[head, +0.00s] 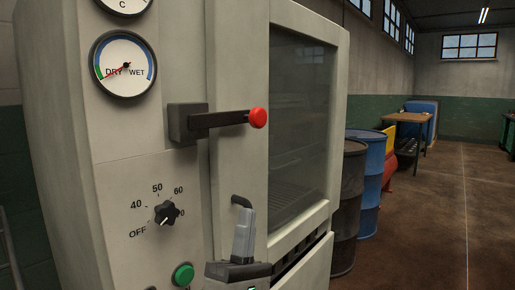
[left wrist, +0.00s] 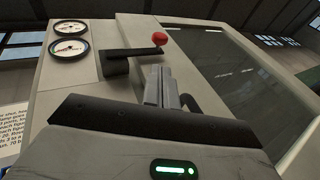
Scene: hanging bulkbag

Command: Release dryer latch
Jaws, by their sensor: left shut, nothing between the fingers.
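The dryer latch (head: 218,121) is a dark bar with a red knob (head: 258,118) at its right end. It lies nearly level, reaching from a dark block on the dryer's front panel across to the door (head: 300,120). The latch also shows in the left wrist view (left wrist: 135,52). My left gripper (head: 243,215) is shut and empty, pointing up below the red knob, apart from it in the head view. In the left wrist view its fingers (left wrist: 160,75) point toward the latch bar. My right gripper is in neither view.
A DRY/WET gauge (head: 124,65) sits above the latch, and a temperature dial (head: 166,213) and green button (head: 183,275) below it. A dark curved door handle (head: 242,202) is right behind my left gripper. Barrels (head: 370,165) stand right of the dryer; floor beyond is open.

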